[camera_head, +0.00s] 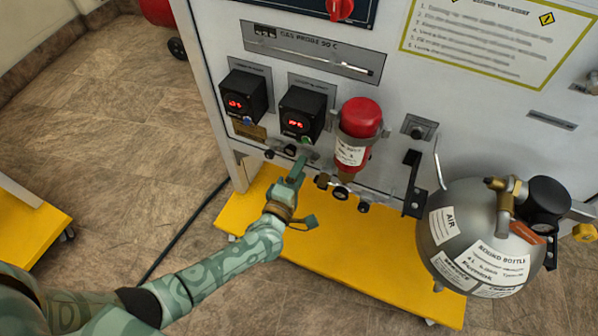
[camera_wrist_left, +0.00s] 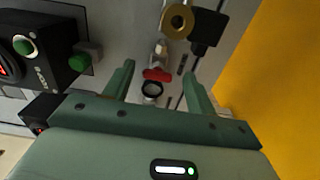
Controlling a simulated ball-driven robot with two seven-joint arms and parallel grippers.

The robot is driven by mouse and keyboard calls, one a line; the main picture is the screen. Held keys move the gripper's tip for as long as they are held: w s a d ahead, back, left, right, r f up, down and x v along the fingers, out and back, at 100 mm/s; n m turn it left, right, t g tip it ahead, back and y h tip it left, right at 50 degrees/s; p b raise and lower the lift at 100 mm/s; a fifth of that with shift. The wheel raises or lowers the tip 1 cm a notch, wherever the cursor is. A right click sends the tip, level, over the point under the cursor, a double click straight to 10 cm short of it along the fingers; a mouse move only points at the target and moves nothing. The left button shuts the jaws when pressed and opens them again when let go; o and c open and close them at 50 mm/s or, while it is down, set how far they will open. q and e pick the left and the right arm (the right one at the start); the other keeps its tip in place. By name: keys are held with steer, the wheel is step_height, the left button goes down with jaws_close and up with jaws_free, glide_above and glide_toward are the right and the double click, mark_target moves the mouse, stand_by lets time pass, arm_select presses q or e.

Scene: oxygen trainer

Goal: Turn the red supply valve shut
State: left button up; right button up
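A small red valve handle (camera_wrist_left: 157,74) shows in the left wrist view, on a pale metal fitting at the panel. My left gripper (camera_wrist_left: 159,68) is open, with one finger on each side of the red handle. I cannot tell whether either finger touches it. In the head view my left gripper (camera_head: 302,160) is at the lower front of the white panel, below the black display boxes. The red handle cannot be made out there. My right gripper is in neither view.
A red cylinder (camera_head: 361,118) is mounted right of my gripper. Black display boxes (camera_head: 303,112) are just above it. A round grey bottle (camera_head: 465,226) stands at the right. A yellow base (camera_head: 330,245) juts out below. Tiled floor (camera_head: 110,130) at the left is open.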

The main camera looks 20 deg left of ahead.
arm_select(q)
steer(key=shift+r, duration=0.1)
steer(key=s+p, duration=0.4)
steer(key=s, duration=1.2)
steer(key=shift+s+a+p, duration=0.15)
steer(key=shift+a+p, duration=0.15)
steer(key=shift+p, duration=0.1)
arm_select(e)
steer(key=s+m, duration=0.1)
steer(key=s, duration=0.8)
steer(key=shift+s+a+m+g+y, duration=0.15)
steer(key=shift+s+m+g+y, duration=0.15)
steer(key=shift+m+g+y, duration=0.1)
